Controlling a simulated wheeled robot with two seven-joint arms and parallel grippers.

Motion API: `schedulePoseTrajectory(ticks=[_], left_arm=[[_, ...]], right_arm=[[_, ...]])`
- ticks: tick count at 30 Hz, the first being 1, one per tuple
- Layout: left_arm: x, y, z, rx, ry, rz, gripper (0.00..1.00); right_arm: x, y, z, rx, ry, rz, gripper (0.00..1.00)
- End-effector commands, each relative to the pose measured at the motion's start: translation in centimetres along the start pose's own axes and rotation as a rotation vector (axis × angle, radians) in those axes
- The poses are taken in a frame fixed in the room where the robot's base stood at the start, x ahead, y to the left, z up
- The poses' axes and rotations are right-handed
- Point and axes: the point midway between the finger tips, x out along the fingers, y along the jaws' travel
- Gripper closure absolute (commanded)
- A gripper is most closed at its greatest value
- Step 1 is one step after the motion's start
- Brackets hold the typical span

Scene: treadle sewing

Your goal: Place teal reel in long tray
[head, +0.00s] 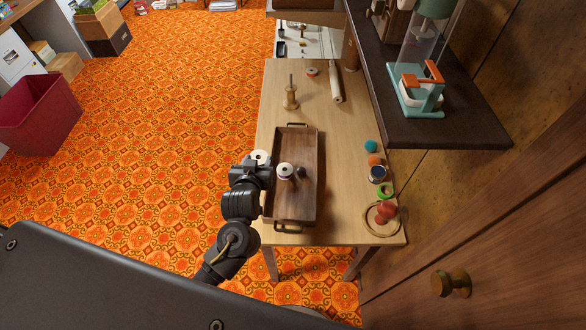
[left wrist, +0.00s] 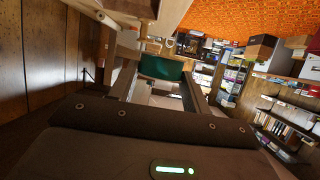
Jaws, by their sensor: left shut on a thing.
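My left gripper (head: 274,173) reaches in over the left wall of the long wooden tray (head: 296,134). In the left wrist view the teal side of the held reel (left wrist: 161,67) shows between the fingers (left wrist: 160,85). I cannot tell whether the reel touches the tray floor. Another white-topped reel (head: 260,157) is beside the tray's left wall, partly hidden by my gripper. My right gripper is out of view.
A wooden spindle stand (head: 291,96), a red-centred reel (head: 312,71) and a pale roll (head: 335,85) are at the table's far end. Several small coloured items, including a teal ball (head: 371,146), line the right edge. A dark shelf (head: 440,130) overhangs the right.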

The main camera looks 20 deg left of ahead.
Motion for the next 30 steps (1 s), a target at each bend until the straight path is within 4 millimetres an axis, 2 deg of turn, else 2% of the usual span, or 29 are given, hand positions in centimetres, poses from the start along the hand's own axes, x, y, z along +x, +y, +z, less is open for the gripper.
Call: schedulePoseTrajectory(ticks=[5,8,11,18,24,30], left_arm=[[-0.2,0.1,0.5,-0.006,0.001,-0.014,0.74],[-0.4,0.9,0.8,-0.007,-0.001,-0.013,0.74],[-0.9,2.6,1.8,-0.006,-0.003,-0.012,0.74],[-2.1,8.5,5.2,-0.004,-0.003,-0.01,0.74],[-1.6,11.1,9.1,-0.003,0.0,-0.014,0.74],[-1.5,12.1,10.6,-0.006,0.003,-0.013,0.74]], right_arm=[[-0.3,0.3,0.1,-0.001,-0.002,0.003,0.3],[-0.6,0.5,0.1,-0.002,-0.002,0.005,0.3],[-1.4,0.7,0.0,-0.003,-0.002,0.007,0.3],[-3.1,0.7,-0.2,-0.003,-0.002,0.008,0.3],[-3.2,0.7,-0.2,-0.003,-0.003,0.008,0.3],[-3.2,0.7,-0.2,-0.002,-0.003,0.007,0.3]])
